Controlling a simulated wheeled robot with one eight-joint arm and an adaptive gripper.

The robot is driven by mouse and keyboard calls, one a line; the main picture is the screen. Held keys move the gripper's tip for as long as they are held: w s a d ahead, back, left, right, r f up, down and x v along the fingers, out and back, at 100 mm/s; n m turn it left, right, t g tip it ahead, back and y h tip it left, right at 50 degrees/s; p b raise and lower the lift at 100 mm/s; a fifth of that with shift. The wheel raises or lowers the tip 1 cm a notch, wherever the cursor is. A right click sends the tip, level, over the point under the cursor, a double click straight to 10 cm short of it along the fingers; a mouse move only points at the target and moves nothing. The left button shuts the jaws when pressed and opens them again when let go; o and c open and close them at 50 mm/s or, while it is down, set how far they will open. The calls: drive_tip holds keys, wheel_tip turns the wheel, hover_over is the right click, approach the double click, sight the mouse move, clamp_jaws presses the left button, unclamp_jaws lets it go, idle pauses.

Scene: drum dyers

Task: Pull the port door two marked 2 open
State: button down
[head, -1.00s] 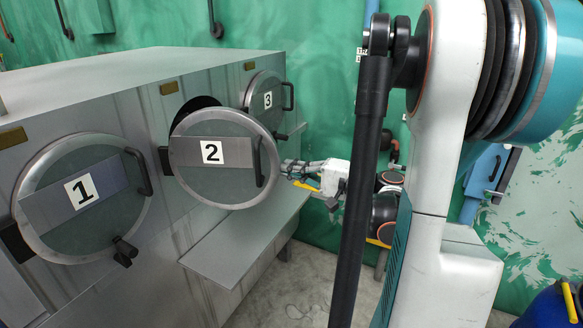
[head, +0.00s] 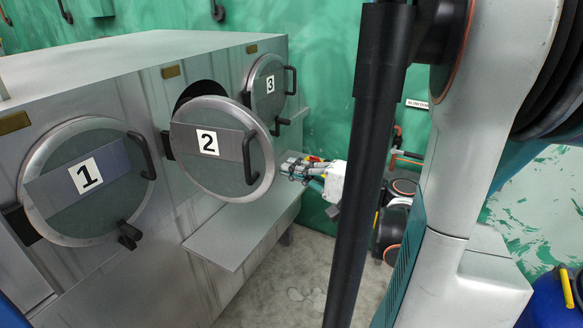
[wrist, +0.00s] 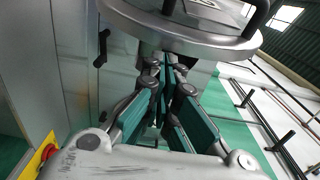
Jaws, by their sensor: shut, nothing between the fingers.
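Port door two (head: 218,169), a round grey door with a white label marked 2 and a dark bar handle (head: 249,157), stands part open on the drum machine. A dark opening shows behind its upper edge. My gripper (head: 287,167) is shut and empty, just right of the door's rim and apart from the handle in the head view. In the wrist view, my gripper's closed fingers (wrist: 168,75) point at the underside of a round door's rim (wrist: 185,40). Whether they touch the rim I cannot tell.
Door 1 (head: 70,205) and door 3 (head: 268,92) are closed on either side, each with a dark handle. A grey ledge (head: 235,235) juts out below door two. A blue drum (head: 545,305) stands at far right. Bare floor lies in front of the ledge.

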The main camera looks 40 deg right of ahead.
drive_tip(key=v, duration=1.1)
drive_tip(key=shift+d, duration=0.15)
